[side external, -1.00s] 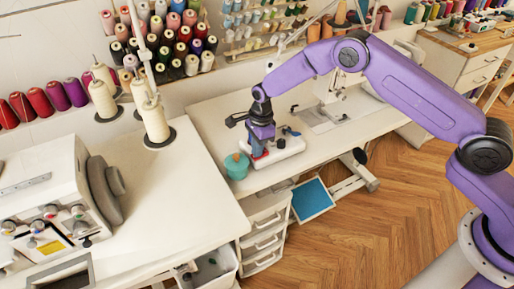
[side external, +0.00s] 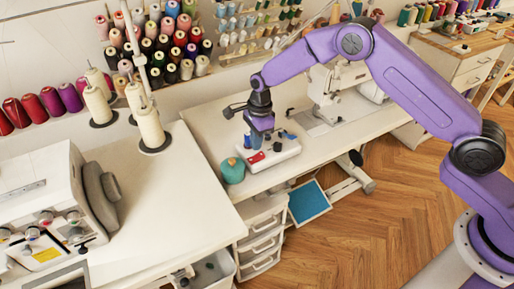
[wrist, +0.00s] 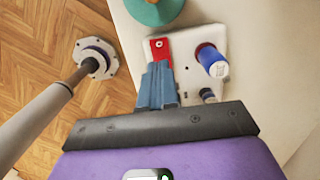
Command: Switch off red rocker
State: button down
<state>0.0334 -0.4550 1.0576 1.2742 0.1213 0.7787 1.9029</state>
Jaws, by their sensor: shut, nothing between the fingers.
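The red rocker (side external: 256,158) sits at the near left of a white panel (side external: 284,153) on the white table. In the wrist view the red rocker (wrist: 159,46) shows at the panel's upper left corner, with a small pale mark on it. My gripper (side external: 257,142) points down above the panel, close to the rocker. In the wrist view my gripper's blue-grey fingers (wrist: 157,69) are together, with their tips just below the rocker in the picture. They hold nothing. I cannot tell which way the rocker is tilted, or whether the fingertips touch it.
A blue knob (wrist: 212,61) stands up on the same panel, with a smaller dark one (wrist: 208,96) nearby. A round teal object (side external: 232,171) stands close to the panel's left. A sewing machine (side external: 338,88) stands behind to the right. Cream thread cones (side external: 149,130) stand at left.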

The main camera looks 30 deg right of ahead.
aim_at(254, 160)
notch_tip(254, 160, up, 10)
jog(key=shift+a, duration=0.4)
jog(key=shift+r, duration=0.1)
jog(key=s+d+r+n, duration=0.1)
jog(key=s+r+n, duration=0.3)
jog(key=s+n, duration=0.4)
jog(key=s+d+r+n, duration=0.1)
jog(key=s+r+n, duration=0.45)
jog(key=s, duration=0.55)
jog(key=s+d+n, duration=0.7)
jog(key=s+n, duration=0.1)
jog(key=s, duration=0.3)
jog(key=s+d+n, duration=0.7)
jog(key=s+n, duration=0.2)
jog(key=s, duration=0.1)
jog(key=shift+s+d+f+h, duration=0.15)
jog(key=shift+s+d+h, duration=0.15)
jog(key=shift+s, duration=0.1)
